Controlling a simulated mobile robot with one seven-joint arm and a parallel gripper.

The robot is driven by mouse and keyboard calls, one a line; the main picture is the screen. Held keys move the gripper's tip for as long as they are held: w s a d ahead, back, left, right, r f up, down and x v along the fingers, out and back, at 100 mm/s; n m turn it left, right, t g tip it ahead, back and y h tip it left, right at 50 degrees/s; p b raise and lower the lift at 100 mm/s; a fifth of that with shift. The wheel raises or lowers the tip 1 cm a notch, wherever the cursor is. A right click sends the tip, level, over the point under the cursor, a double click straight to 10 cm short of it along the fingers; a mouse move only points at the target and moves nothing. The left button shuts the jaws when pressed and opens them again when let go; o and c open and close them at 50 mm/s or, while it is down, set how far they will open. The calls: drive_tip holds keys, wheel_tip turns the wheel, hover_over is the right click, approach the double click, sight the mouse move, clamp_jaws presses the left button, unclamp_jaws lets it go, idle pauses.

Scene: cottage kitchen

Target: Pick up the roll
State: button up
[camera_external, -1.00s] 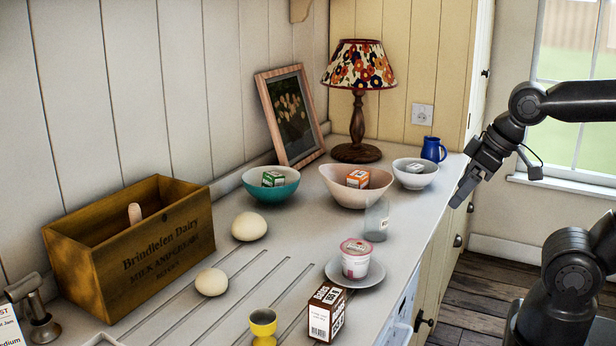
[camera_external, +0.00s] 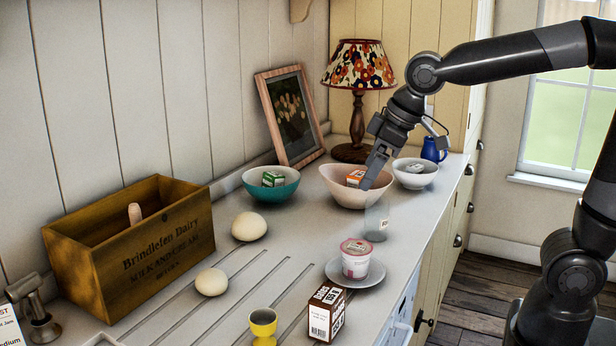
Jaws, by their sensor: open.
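Two pale, rounded, roll-like things lie on the white counter (camera_external: 300,240). The larger one (camera_external: 249,226) is right of the wooden crate; the smaller one (camera_external: 211,281) is nearer the camera, by the drain grooves. I cannot tell for certain which is the roll. My gripper (camera_external: 371,182) is open, pointing down and left, and appears over or in front of the pink bowl (camera_external: 345,193). It is well to the right of both pale things and touches neither. Its fingertips show small, and I see nothing held between them.
A clear glass (camera_external: 376,224) stands just below my gripper in the picture. Nearby are a teal bowl (camera_external: 270,186), a white bowl (camera_external: 415,175), a yogurt cup (camera_external: 355,262) on a plate, a brown carton (camera_external: 327,313), a yellow egg cup (camera_external: 263,325) and the wooden crate (camera_external: 150,250).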

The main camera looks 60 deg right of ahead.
drive_tip(key=w+a+f+n, duration=0.2)
drive_tip(key=w+a+f, duration=0.1)
drive_tip(key=w+a, duration=0.65)
drive_tip(key=n+g+y, duration=0.1)
drive_tip(key=n+y, duration=0.1)
approach(213, 271)
drive_tip(key=x, duration=1)
drive_tip(key=shift+f, duration=0.2)
drive_tip(key=shift+c, duration=0.3)
drive_tip(key=c, duration=0.8)
drive_tip(key=shift+r, duration=0.2)
